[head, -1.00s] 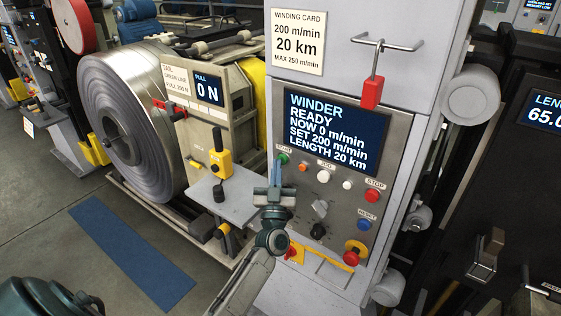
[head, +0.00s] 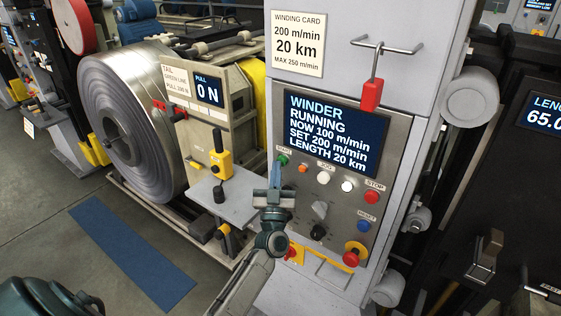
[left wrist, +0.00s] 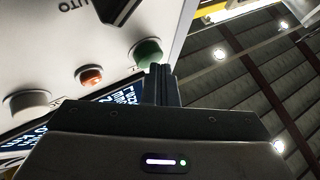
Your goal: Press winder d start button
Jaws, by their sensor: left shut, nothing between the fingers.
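The winder panel (head: 385,190) stands upright in front of me. Its screen (head: 331,133) reads WINDER RUNNING, NOW 100 m/min, SET 200 m/min, LENGTH 20 km. The green start button (head: 283,160) is at the panel's upper left, under the screen. My left gripper (head: 275,168) is shut and empty, its tips just below and beside the green button. In the left wrist view the green button (left wrist: 147,53) is right by the shut fingertips (left wrist: 158,70); whether they touch cannot be told. My right gripper does not show clearly.
Near the start button are an orange button (head: 302,168), white buttons (head: 323,177), a red stop button (head: 372,196) and a blue reset button (head: 364,226). A red emergency knob (head: 351,258) sits below. A steel coil (head: 130,125) stands at left. A grey shelf (head: 228,203) juts out left of my gripper.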

